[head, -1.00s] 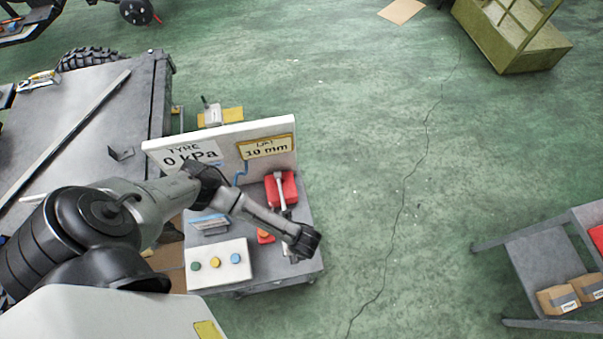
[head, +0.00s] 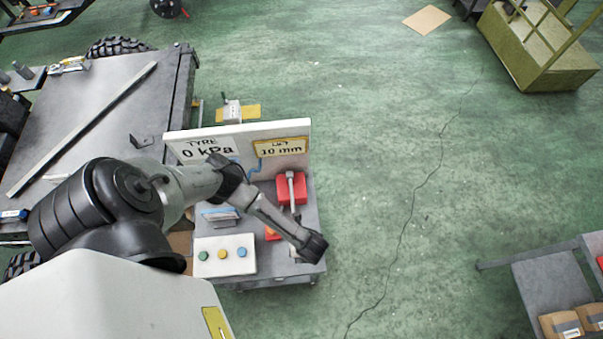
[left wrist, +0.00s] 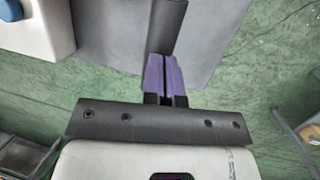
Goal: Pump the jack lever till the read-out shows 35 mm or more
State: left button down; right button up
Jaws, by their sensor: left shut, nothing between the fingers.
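The red jack (head: 285,190) stands on the small grey cart, with its grey lever (head: 292,188) lying along its top towards me. The jack read-out (head: 281,147) on the white board behind it shows 10 mm. My left arm reaches over the cart, and its end hangs above the cart's front right corner, nearer to me than the jack. In the left wrist view my left gripper (left wrist: 165,78) has its purple fingers together, with nothing between them. A dark grey bar (left wrist: 165,22) lies just beyond the fingertips; I cannot tell whether they touch. My right gripper is not in view.
A white box (head: 224,256) with green, yellow and blue buttons sits at the cart's front left. The tyre read-out (head: 205,150) shows 0 kPa. A large grey table (head: 95,120) stands at the left. The green floor to the right is clear up to a grey shelf (head: 545,270).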

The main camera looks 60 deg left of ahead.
pick_arm(q)
jog(key=w+v, duration=0.1)
jog(key=v, duration=1.1)
jog(key=shift+r, duration=0.35)
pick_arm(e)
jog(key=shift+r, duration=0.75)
pick_arm(q)
jog(key=shift+d, duration=0.1)
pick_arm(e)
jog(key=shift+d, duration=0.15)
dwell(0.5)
